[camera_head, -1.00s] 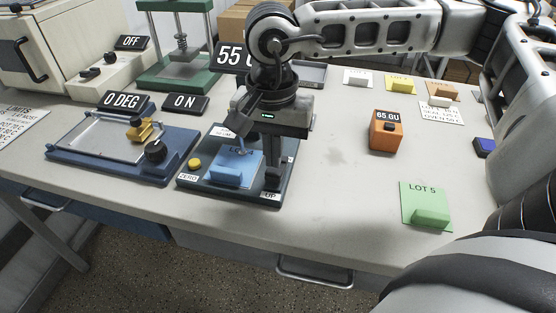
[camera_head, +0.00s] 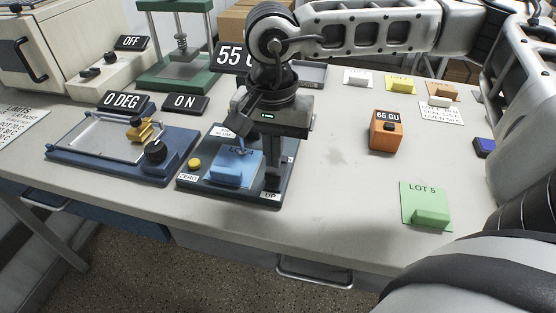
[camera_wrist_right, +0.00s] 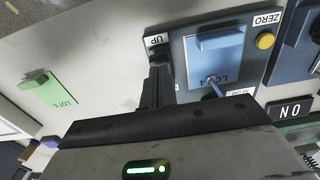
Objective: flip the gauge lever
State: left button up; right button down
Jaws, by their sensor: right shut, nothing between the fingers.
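The gauge (camera_head: 197,183) is a dark base plate near the table's front edge. It carries a blue LOT 4 sheet with a block (camera_head: 233,172), a yellow ZERO button (camera_head: 194,164) and an UP label (camera_head: 271,196). My right gripper (camera_head: 272,183) points down over the gauge's right side, its fingers shut and empty beside the UP label. In the right wrist view the shut fingers (camera_wrist_right: 157,85) reach to the gauge edge by the UP label (camera_wrist_right: 157,40). The lever is hidden or cannot be told apart from the dark fingers; contact cannot be told. My left gripper is out of view.
A blue coater (camera_head: 120,150) with a 0 DEG display stands left of the gauge. A green press (camera_head: 170,78) is behind. An orange meter (camera_head: 385,131) and a green LOT 5 sheet (camera_head: 425,204) lie to the right. The table between is clear.

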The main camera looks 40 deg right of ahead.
aim_at(274, 173)
jog(key=shift+f+b, duration=1.35)
dwell(0.6)
jog(key=shift+r+p, duration=0.45)
jog(key=shift+r, duration=0.15)
jog(key=shift+r+p, duration=1.7)
jog(key=shift+r, duration=1.25)
